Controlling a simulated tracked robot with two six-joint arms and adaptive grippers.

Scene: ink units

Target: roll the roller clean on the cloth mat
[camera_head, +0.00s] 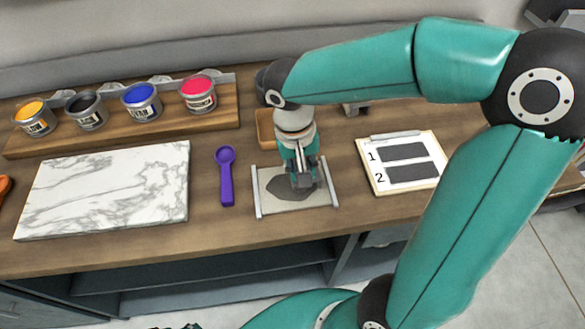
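The cloth mat (322,203) is a pale beige rectangle between two light rails on the wooden bench, with a dark grey patch on it. My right gripper (303,178) points down over the middle of this mat. A small dark grey block shows at its fingertips; I cannot tell whether it is the roller or part of the gripper. No roller can be made out clearly. The fingers are too small and overlapped to show whether they are open or shut. My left gripper is not in view.
A purple scoop (226,175) and a marble slab (110,190) lie left of the mat. Ink tins, yellow (35,118), black (86,110), blue (141,102) and red (198,94), stand on a wooden rack (120,133). A numbered clipboard (402,161) lies right. An orange object (5,185) shows at the left edge.

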